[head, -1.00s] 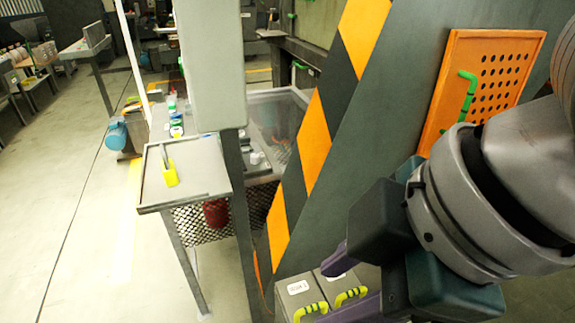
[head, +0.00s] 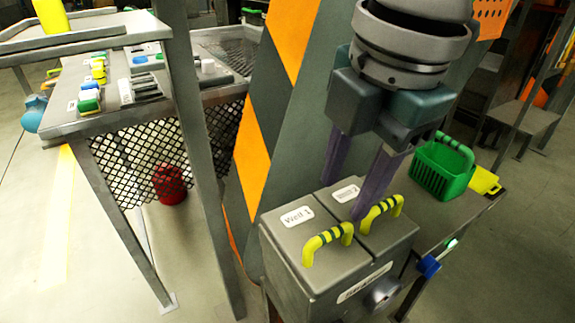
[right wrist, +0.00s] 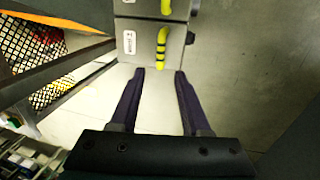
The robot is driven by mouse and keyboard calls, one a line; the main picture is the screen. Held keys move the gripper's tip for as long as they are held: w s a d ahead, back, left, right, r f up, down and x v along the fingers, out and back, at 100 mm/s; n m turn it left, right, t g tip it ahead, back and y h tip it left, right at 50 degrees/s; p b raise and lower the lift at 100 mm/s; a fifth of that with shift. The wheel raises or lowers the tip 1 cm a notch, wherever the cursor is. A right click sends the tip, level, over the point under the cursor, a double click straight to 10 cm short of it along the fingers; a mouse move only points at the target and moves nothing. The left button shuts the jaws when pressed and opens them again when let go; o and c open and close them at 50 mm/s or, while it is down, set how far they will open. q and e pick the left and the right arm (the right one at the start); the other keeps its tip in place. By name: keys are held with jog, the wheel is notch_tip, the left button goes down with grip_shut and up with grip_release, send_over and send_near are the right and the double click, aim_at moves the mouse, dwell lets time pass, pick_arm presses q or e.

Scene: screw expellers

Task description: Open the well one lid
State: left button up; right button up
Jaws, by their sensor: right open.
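The well one lid (head: 288,238) is a grey cover with a "Well 1" label and a yellow handle (head: 327,243) with dark bands. It lies flat and shut on a grey box (head: 312,290). The well two lid (head: 383,238) lies beside it, with a like handle (head: 382,213). My right gripper (head: 343,199) is open and empty, pointing down over the box's far side in the head view. In the right wrist view its fingertips (right wrist: 159,72) are apart, and the well one handle (right wrist: 161,48) shows just beyond the gap. My left gripper is not in view.
A striped orange and dark beam (head: 263,130) rises behind the box. A green basket (head: 440,172) and a yellow piece (head: 484,181) lie to the right. A mesh-sided table (head: 110,120) stands at the left. A blue-tipped part (head: 429,266) is beside the box's right side.

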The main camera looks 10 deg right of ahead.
aim_at(327, 235)
jog(key=f+b, duration=0.1)
jog(key=f, duration=0.1)
jog(key=w+f+b, duration=0.1)
jog(key=f, duration=0.2)
jog(key=f+b, duration=0.1)
jog(key=f, duration=0.2)
jog(key=shift+w+a+f, duration=0.15)
jog(key=shift+w+a, duration=0.05)
jog(key=shift+a, duration=0.1)
jog(key=shift+c, duration=0.2)
grip_shut()
dwell(0.8)
